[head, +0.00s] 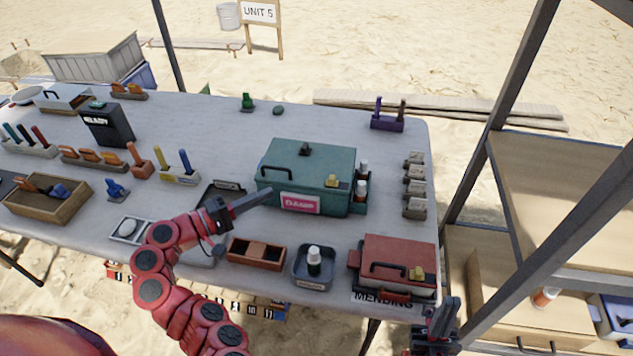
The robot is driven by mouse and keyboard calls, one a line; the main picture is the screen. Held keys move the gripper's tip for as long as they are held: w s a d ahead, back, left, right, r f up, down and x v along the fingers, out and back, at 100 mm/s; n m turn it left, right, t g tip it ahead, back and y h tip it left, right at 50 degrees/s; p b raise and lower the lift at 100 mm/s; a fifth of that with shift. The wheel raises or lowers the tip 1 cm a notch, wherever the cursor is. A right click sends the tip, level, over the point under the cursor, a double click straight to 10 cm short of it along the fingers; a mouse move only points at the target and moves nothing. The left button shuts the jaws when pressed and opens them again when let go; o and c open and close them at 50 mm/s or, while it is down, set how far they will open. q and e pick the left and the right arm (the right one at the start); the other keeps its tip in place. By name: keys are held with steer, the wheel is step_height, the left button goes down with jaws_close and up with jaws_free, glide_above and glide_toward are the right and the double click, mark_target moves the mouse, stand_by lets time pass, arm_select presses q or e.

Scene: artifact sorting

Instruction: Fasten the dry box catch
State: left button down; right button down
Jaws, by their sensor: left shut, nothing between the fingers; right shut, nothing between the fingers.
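No label that I can read says dry, so I cannot tell which box is the dry box. A teal lidded box (290,160) with a pink label reading "DAMP" stands right of centre, with a yellow catch (332,181) at its front right. A white box (66,98) with a dark handle sits at the far left; its catch is not clear. My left gripper (266,194) is shut and empty, its tips at the teal box's front left; contact is unclear. My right gripper (445,305) is shut and empty, beyond the table's front right corner.
A red box (400,253) with a yellow catch stands front right above a "MENDING" label. A black box (107,126), a wooden tray (27,208) and several tool racks fill the left. The back middle of the table (330,115) is mostly clear. Posts and shelves rise at right.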

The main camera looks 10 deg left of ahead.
mark_target(331, 182)
arm_select(q)
steer(key=x, duration=0.9)
steer(key=shift+w+d, duration=0.25)
steer(key=shift+d, duration=0.05)
steer(key=d+p, duration=0.1)
steer(key=d, duration=0.2)
steer(key=shift+w+d, duration=0.1)
steer(key=shift+d, duration=0.45)
steer(key=shift+d, duration=1.45)
steer(key=shift+f, duration=0.1)
